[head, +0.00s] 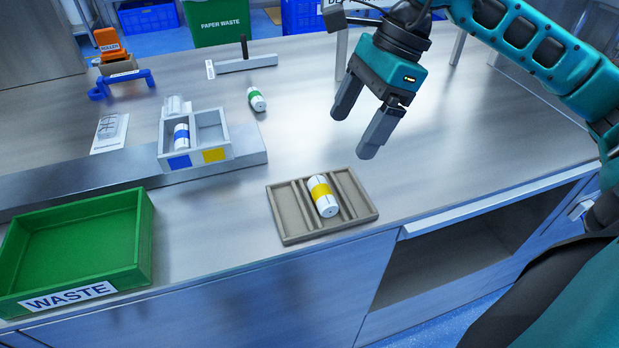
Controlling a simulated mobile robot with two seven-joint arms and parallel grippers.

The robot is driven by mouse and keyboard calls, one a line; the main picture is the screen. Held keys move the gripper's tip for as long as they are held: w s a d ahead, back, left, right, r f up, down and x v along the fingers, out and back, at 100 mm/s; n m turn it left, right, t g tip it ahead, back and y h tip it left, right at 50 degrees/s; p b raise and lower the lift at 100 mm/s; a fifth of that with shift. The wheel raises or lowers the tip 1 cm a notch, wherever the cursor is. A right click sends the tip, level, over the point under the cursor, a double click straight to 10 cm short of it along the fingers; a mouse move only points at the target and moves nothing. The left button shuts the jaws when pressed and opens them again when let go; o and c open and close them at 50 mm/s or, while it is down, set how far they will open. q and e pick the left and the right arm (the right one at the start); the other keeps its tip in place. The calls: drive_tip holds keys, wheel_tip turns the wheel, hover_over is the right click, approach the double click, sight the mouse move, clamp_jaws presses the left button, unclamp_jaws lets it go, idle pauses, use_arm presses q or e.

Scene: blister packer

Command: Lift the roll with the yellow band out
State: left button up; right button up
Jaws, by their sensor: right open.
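The roll with the yellow band (322,195) is a white cylinder lying in the middle groove of a grey-brown tray (288,222) near the table's front edge. My right gripper (352,133) is open and empty. It hangs above the table, up and to the right of the tray, apart from the roll. Its fingers point down. The left gripper is not in view.
A two-bay holder (196,160) with blue and yellow labels holds a blue-banded roll (181,137). A green-banded roll (257,99) lies behind it. A green waste bin (75,245) stands front left. The table right of the tray is clear.

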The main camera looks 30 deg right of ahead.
hover_over(326, 189)
drive_tip(key=d, duration=0.2)
drive_tip(key=f, duration=0.5)
drive_tip(key=shift+s+d+f, duration=0.1)
drive_tip(key=shift+s+f, duration=0.1)
drive_tip(key=shift+f, duration=0.05)
drive_tip(key=shift+x, duration=3.2)
drive_tip(key=shift+s+d, duration=0.1)
drive_tip(key=c, duration=0.8)
